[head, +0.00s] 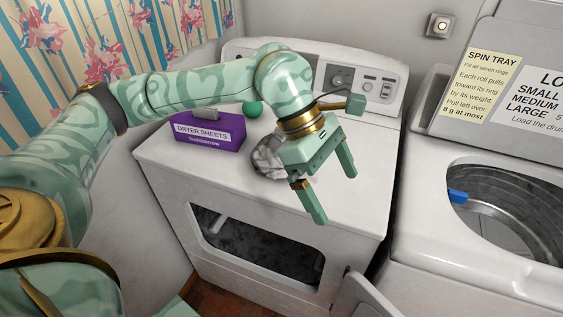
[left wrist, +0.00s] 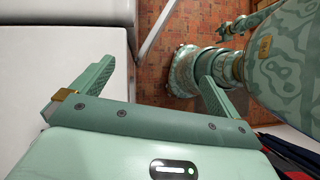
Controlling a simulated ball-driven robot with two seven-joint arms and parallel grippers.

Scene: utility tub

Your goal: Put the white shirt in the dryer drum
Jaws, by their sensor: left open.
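A crumpled grey-white cloth (head: 268,158), which may be the white shirt, lies on top of the white dryer (head: 190,165), partly hidden behind my left gripper. My left gripper (head: 334,197) is open and empty, over the front part of the dryer top and to the right of the cloth. Its spread fingers also show in the left wrist view (left wrist: 156,75), with nothing between them. The dryer drum (head: 260,250) shows dark through the front opening. The dryer door (head: 362,296) stands open at the lower right. What looks like my right gripper (left wrist: 225,29) is small in the left wrist view.
A purple dryer sheets box (head: 209,133) and a green ball (head: 252,108) stand at the back left of the dryer top. An open washer (head: 430,220) stands at right, with a blue thing (head: 458,196) at its drum's edge. Brick-coloured floor (left wrist: 155,55) lies below.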

